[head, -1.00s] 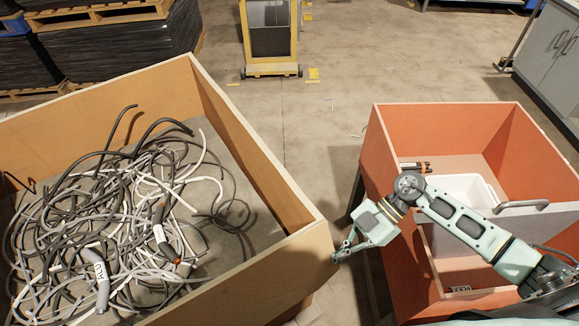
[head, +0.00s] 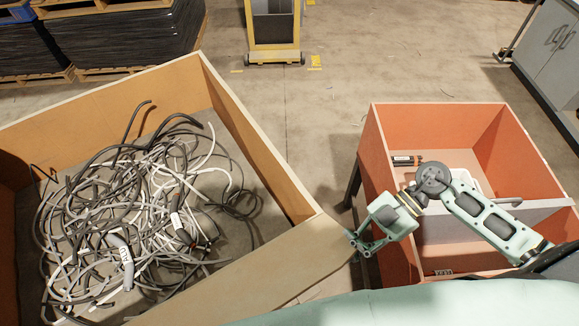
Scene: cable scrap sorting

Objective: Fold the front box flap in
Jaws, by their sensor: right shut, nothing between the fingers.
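My right gripper (head: 364,246) is shut and empty, just right of the near right corner of the wooden crate (head: 300,262). I cannot tell whether it touches the crate wall. I cannot make out the front box flap clearly; the floor just below the gripper is mostly hidden by the crate wall, my arm and my own pale green body. My left gripper is not in view.
The crate holds a tangle of grey, black and white cables (head: 150,190). An orange divided bin (head: 400,128) stands at right, with a dark cable piece (head: 404,160) and a white tub inside, partly behind my arm. Bare floor (head: 310,130) lies between them.

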